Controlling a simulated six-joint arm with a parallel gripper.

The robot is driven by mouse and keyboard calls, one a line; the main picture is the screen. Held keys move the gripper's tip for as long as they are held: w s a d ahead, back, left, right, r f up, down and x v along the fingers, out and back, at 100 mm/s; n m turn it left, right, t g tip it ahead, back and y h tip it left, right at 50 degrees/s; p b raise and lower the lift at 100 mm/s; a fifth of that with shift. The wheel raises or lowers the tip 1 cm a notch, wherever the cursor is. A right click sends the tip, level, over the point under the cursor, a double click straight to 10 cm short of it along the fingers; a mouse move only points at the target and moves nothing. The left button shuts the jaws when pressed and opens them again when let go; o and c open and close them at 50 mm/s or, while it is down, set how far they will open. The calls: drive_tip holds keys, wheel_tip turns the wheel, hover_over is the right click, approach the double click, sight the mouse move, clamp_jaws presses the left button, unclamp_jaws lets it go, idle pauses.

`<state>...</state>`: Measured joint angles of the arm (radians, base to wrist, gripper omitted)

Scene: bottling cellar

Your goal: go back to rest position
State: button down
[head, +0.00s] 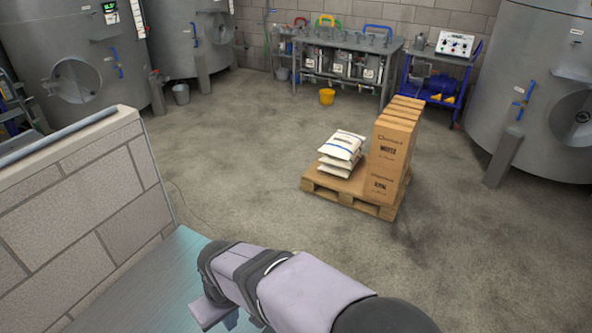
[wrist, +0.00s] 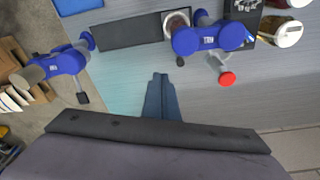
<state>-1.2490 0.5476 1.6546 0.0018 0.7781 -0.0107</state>
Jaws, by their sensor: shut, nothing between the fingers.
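My gripper (wrist: 160,78) shows in the wrist view with its two blue-grey fingers together and nothing between them. It is above the grey bench top (wrist: 120,85), clear of the things on it. In the head view my arm reaches in from the bottom over the bench (head: 150,285). My gripper is mostly out of that picture or hidden by the arm.
In the wrist view, a blue clamp-like device (wrist: 210,38) with a red knob (wrist: 227,79) stands beyond the fingertips; another blue device (wrist: 65,62) is at the left edge. A dark mat (wrist: 130,33) lies between. A block wall (head: 80,190) borders the bench.

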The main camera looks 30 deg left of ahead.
drive_tip(key=w+d+m, duration=0.2)
drive_tip(key=w+d, duration=0.3)
drive_tip(key=d, duration=0.3)
drive_tip(key=w+d+r+m+h, duration=0.1)
drive_tip(key=w+d+m, duration=0.25)
drive_tip(key=d, duration=0.55)
drive_tip(key=w+d+m, duration=0.2)
drive_tip(key=w+d, duration=0.4)
drive_tip(key=d, duration=0.2)
drive_tip(key=s+d+m, duration=0.3)
drive_tip(key=s+d, duration=0.1)
drive_tip(key=d, duration=0.7)
drive_tip(key=s+d+f+m+b, duration=0.1)
drive_tip(key=s+d+m, duration=0.3)
drive_tip(key=d, duration=0.6)
drive_tip(key=shift+d+f+g+h, duration=0.3)
drive_tip(key=shift+d+h, duration=0.05)
drive_tip(key=shift+h, duration=0.05)
wheel_tip(320, 180, down, 24)
drive_tip(key=b, duration=2.3)
drive_tip(key=shift+r+b, duration=0.15)
drive_tip(key=shift+b, duration=0.25)
